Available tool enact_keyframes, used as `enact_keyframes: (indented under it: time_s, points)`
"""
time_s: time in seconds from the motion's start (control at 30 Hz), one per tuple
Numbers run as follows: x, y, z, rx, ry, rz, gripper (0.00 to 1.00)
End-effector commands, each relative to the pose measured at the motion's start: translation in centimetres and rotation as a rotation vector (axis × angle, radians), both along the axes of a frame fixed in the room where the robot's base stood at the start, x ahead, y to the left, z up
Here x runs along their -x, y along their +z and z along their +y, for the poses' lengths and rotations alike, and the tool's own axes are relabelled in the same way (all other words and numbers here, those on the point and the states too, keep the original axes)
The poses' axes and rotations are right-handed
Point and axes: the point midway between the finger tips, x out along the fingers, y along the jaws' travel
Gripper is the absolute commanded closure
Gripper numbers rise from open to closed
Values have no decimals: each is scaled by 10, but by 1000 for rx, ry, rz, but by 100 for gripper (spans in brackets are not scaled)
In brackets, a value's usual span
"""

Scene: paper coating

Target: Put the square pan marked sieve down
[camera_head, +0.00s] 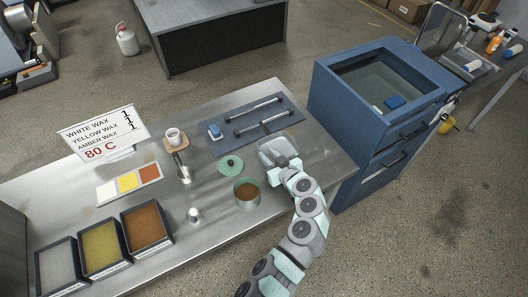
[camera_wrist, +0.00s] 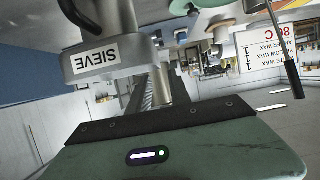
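The square pan marked sieve (camera_head: 274,148) is light grey and shows at the right part of the steel bench, at the end of my arm. My gripper (camera_head: 288,167) is at the pan's near side and appears shut on it. In the wrist view the pan's SIEVE label (camera_wrist: 97,54) faces the camera, close in front of the gripper's dark plate.
A blue mat (camera_head: 237,147) with metal bars lies behind the pan. A green pot (camera_head: 247,195) and green lid (camera_head: 231,164) are to its left. Wax trays (camera_head: 147,224) stand at front left. A blue tank (camera_head: 336,107) stands at right. Little clear bench surrounds the pan.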

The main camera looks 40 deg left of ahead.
Motion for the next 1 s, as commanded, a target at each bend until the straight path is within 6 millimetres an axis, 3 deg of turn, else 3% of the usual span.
enact_keyframes:
  time_s: [0.4,0.77,0.87,1.0]
  points:
    - [16,22,-54,0,-4,0,76]
    - [20,25,-62,1,-2,3,76]
    - [11,20,-68,1,-52,9,76]
    - [-27,-3,-102,-6,-285,30,76]
